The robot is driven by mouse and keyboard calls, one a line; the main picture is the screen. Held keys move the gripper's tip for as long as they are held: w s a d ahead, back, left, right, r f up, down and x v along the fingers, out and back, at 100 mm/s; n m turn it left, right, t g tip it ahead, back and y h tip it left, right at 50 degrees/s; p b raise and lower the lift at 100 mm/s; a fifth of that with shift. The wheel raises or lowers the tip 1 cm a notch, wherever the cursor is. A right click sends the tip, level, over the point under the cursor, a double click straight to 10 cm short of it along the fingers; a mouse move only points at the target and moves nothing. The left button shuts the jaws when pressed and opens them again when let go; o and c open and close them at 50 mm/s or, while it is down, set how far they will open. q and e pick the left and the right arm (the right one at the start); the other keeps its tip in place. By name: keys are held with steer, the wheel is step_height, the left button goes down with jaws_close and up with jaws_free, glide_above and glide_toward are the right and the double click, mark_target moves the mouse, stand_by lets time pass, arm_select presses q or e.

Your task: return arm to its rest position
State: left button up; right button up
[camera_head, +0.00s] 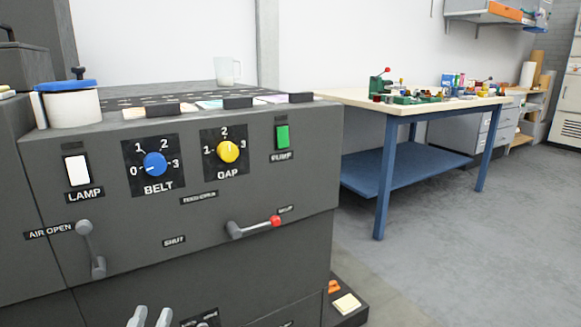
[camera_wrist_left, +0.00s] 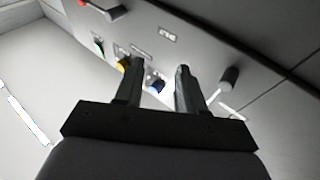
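My left gripper (camera_head: 150,317) shows only its two grey fingertips at the bottom edge of the head view, in front of the lower machine front. In the left wrist view my left gripper (camera_wrist_left: 157,72) is open, its fingers apart with nothing between them touching. Beyond them that view shows the blue belt knob (camera_wrist_left: 157,87) and the yellow gap knob (camera_wrist_left: 124,64). The dark grey machine (camera_head: 190,215) fills the left of the head view. The rest of my left arm is hidden in the head view. My right gripper is in neither view.
A blue-lidded pot (camera_head: 72,107) and clear mug (camera_head: 228,71) stand on top. Floor (camera_head: 470,250) is clear right of the machine.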

arm_select(q)
steer(key=s+d+f+m+g+h+p, duration=0.1)
steer(key=s+d+f+g+h, duration=0.2)
steer(key=s+d+g, duration=0.35)
steer(key=s+d+f+m+g+h+p, duration=0.1)
steer(key=s+d+f+m+g+h, duration=0.2)
steer(key=s+d, duration=0.5)
steer(key=s+a+r+y+p, duration=0.1)
steer(key=a+r+p, duration=0.3)
steer(key=p, duration=0.9)
steer(key=s+a+r+n+g+y+p, duration=0.1)
steer(key=a+r+p, duration=0.3)
steer(key=r+p, duration=0.4)
steer(key=s+y+p, duration=0.1)
steer(key=p, duration=0.5)
steer(key=shift+r+n, duration=0.3)
steer(key=shift+r, duration=0.1)
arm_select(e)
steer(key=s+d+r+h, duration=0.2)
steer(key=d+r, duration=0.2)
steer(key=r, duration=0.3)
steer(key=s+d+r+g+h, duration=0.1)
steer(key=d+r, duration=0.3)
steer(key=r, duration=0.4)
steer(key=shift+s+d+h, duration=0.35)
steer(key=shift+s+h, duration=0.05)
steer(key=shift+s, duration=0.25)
arm_select(q)
steer(key=shift+g, duration=0.25)
steer(key=shift+c, duration=0.3)
